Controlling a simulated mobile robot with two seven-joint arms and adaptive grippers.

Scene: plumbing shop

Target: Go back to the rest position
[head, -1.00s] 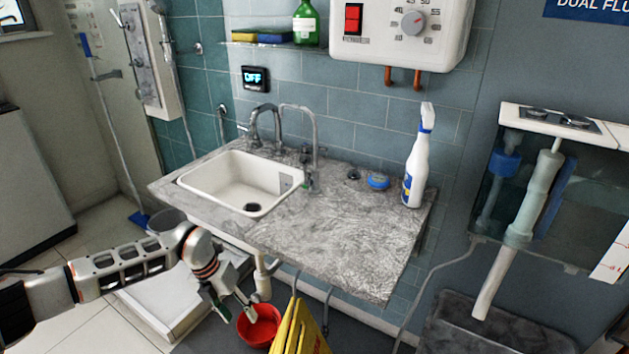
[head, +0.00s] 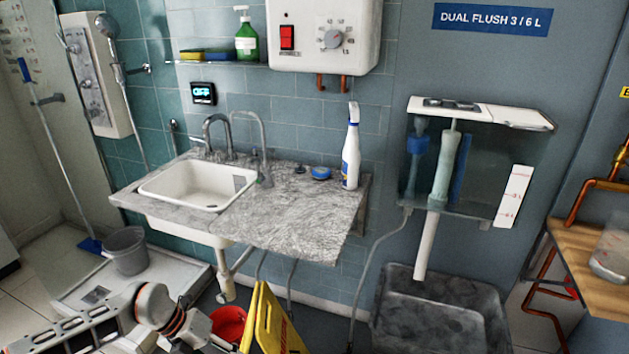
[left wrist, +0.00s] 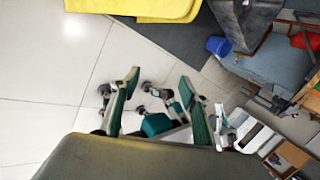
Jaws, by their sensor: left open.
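My left arm enters the head view at the lower left. My left gripper (head: 208,343) is at the bottom edge there, beside the red bucket (head: 230,323), and its fingertips are hard to make out. In the left wrist view my left gripper (left wrist: 162,98) shows two green-padded fingers spread apart with nothing held between them. Tiled floor and some small dark items show beyond the fingers. My right gripper is in neither view.
A yellow floor sign (head: 268,322) stands beside the red bucket, below the sink counter (head: 300,215). A spray bottle (head: 351,150) stands on the counter. A glass cistern (head: 480,165) and dark basin (head: 435,315) are right. A grey bucket (head: 125,250) is left.

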